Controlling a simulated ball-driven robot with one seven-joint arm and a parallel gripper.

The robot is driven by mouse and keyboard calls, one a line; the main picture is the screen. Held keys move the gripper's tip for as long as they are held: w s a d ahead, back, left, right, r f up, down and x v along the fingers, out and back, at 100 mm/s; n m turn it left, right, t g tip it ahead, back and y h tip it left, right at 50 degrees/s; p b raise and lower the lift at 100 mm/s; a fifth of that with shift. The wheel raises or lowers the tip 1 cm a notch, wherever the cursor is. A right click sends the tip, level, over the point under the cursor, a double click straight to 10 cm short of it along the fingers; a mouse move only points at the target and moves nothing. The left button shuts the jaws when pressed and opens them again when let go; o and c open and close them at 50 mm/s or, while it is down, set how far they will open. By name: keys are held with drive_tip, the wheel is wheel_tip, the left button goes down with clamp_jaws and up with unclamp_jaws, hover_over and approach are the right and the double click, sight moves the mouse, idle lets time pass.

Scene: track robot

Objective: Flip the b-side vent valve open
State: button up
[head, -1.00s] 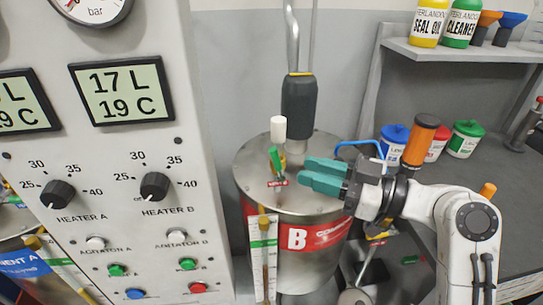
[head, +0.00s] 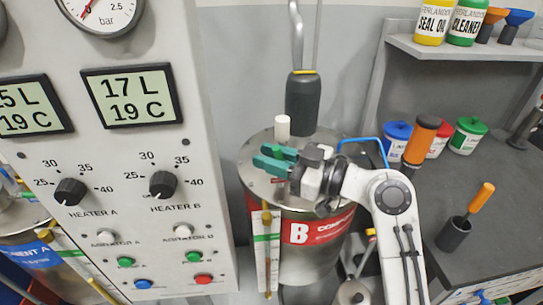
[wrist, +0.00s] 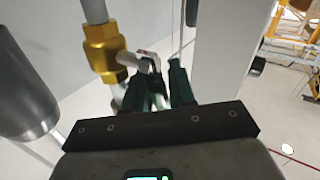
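The b-side vent valve stands on the lid of tank B (head: 262,187), below a white cap (head: 282,126). In the wrist view a brass fitting (wrist: 103,50) on a metal pipe and a silver elbow (wrist: 147,62) lie just beyond the fingers (wrist: 157,88). The fingers are apart, with a bit of metal showing between them. I cannot tell whether they touch the handle.
The control panel (head: 130,215) stands close on the left. A workbench (head: 490,220) with several tubs and an orange-handled tool (head: 481,198) is on the right.

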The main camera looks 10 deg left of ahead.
clamp_jaws()
drive_tip(key=shift+w+d+r+m+t+y+b, duration=0.15)
drive_tip(key=shift+d+m+t+y+b, duration=0.3)
drive_tip(key=shift+b, duration=1.25)
drive_tip(key=shift+d+r+m+t+y+b, duration=0.15)
drive_tip(key=shift+m+y+b, duration=0.45)
drive_tip(key=shift+b, duration=1.1)
drive_tip(key=shift+o, duration=0.3)
unclamp_jaws()
drive_tip(key=shift+f, duration=0.1)
